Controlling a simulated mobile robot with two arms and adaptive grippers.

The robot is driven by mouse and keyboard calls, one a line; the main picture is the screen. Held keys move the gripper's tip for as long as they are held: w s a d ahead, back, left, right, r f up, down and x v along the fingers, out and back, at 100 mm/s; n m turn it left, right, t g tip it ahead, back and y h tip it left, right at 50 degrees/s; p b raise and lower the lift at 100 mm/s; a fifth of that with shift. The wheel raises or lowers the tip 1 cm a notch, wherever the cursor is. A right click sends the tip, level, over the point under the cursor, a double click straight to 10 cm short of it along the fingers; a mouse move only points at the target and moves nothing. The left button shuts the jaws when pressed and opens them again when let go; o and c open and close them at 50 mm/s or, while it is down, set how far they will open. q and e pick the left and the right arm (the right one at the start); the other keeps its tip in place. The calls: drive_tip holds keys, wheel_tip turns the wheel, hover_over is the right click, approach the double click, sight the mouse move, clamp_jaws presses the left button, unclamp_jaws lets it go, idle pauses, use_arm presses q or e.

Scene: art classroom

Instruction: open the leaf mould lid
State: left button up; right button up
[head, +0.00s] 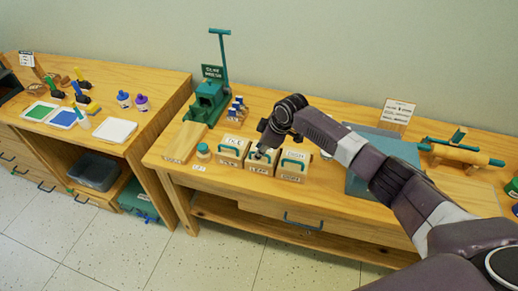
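The leaf mould box (260,169) is the middle one of three small wooden boxes in a row on the workbench, with a label on its front that seems to read "LEAF". My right gripper (264,149) reaches in from the right and points down at the top of this box. It hides most of the lid, so I cannot tell whether it touches the lid or its handle. Its fingers are too small and dark to tell open from shut. My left gripper is not in view.
Similar boxes with green handles stand close on the left (232,151) and right (293,167). A blue-grey board (361,186) lies under my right arm. A roller (461,153) lies at right.

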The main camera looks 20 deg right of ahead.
drive_tip(key=shift+w+f, duration=0.1)
drive_tip(key=shift+f, duration=0.15)
clamp_jaws()
drive_tip(key=shift+a, duration=0.1)
